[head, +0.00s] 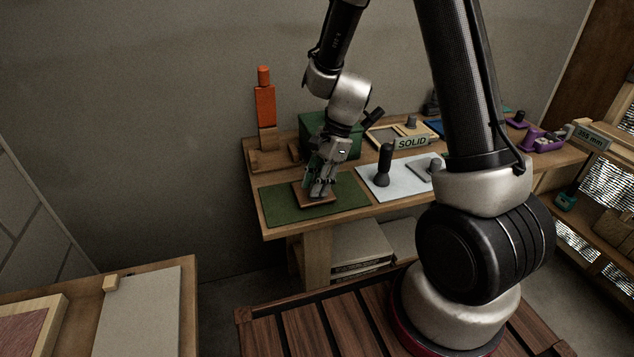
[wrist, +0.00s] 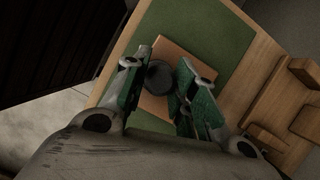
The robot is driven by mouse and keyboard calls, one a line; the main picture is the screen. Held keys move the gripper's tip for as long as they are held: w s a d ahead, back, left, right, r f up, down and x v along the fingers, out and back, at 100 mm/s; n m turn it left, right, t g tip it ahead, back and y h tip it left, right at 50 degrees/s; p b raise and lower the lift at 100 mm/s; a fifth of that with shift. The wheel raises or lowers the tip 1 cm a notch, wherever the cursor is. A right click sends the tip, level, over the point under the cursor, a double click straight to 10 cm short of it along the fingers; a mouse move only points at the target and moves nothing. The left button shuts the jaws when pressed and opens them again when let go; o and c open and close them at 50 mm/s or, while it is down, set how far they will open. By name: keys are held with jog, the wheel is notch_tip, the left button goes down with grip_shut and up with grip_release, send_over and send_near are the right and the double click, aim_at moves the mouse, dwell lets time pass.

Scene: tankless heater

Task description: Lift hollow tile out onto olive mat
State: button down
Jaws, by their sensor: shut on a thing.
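A square orange-brown tile (head: 300,192) is over the olive mat (head: 270,207) at the left of the bench. In the wrist view the tile (wrist: 187,48) has a dark round knob (wrist: 160,76) at its middle. My gripper (head: 321,187) points down at the tile, and its fingers (wrist: 158,72) are closed on the knob from both sides. The olive mat (wrist: 228,35) shows around the tile in the wrist view. I cannot tell whether the tile rests on the mat or hangs just above it. Its underside is hidden.
A pale mat (head: 408,187) right of the olive one holds a dark knobbed piece (head: 384,168) and a grey piece. A "SOLID" sign (head: 411,142) and a wooden frame (head: 385,137) stand behind. A green box (head: 345,140) is behind my gripper. An orange bottle-shaped thing (head: 264,105) stands back left.

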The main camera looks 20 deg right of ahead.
jog(key=shift+f, duration=0.35)
jog(key=c, duration=1.1)
grip_release()
jog(key=v, duration=1.2)
